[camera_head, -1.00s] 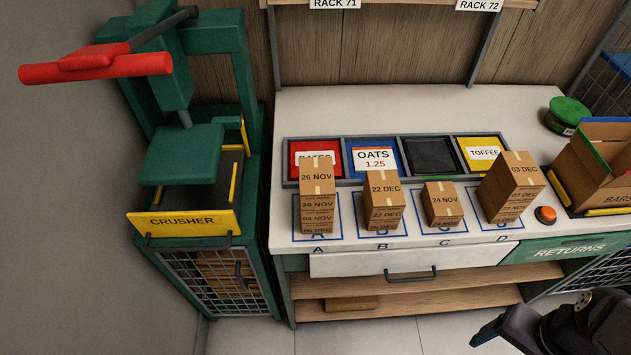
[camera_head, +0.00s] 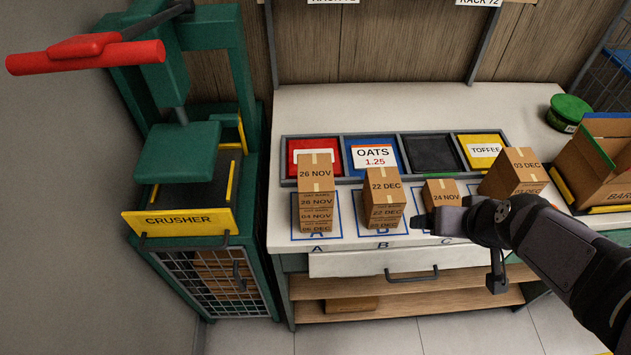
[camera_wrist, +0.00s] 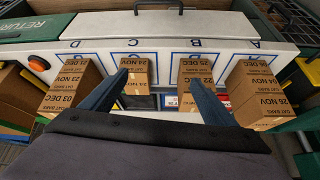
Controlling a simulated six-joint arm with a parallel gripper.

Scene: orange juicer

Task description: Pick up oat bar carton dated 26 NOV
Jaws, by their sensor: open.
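Brown oat bar cartons stand stacked on the pad marked A. In the wrist view this stack (camera_wrist: 258,95) is at the right, seen upside down. My gripper (camera_head: 428,219) is in front of the C stack, right of the A stack and apart from it. In the wrist view my gripper (camera_wrist: 160,78) has its two fingers spread with nothing held; the C stack (camera_wrist: 138,78) shows between them.
The B stack (camera_head: 383,185) topped 22 DEC stands between A and C; the D stack (camera_head: 513,172) tops 03 DEC. Bins (camera_head: 375,158) line the back. The green crusher (camera_head: 178,150) is left, an open box (camera_head: 590,160) right.

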